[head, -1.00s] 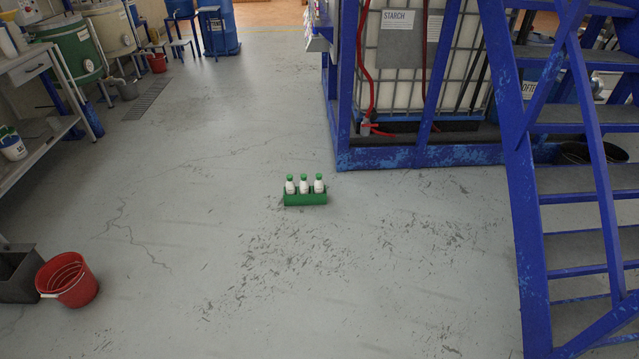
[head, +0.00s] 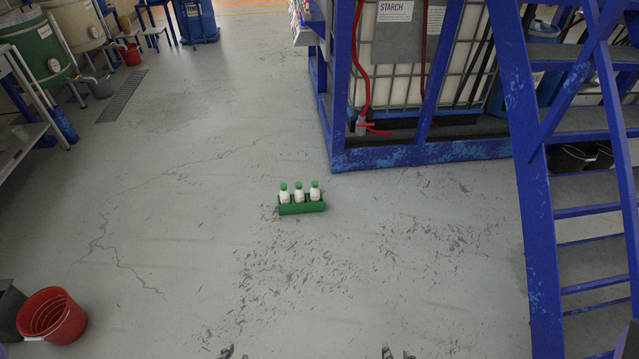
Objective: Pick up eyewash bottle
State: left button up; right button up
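Three white eyewash bottles with green caps stand upright in a row in a green holder (head: 301,208) on the floor, near the middle of the head view. They are the left bottle (head: 284,196), the middle bottle (head: 299,195) and the right bottle (head: 315,194). Only the fingertips of my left gripper (head: 235,353) and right gripper (head: 397,353) show at the bottom edge. Each pair of tips looks spread apart with nothing between them. Both grippers are well short of the holder and touch nothing visible.
A blue frame (head: 420,155) around a white starch tank (head: 400,85) stands just behind the holder. Blue stairs (head: 540,190) are at the right. A red bucket (head: 52,316) sits at lower left, a workbench (head: 22,125) at left. The floor before the holder is clear.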

aim_at(314, 190)
jog(key=i+j+z, duration=0.1)
jog(key=i, duration=0.35)
jog(key=i+j, duration=0.3)
jog(key=i+j+z, duration=0.15)
jog(key=i, duration=0.35)
jog(key=j, duration=0.1)
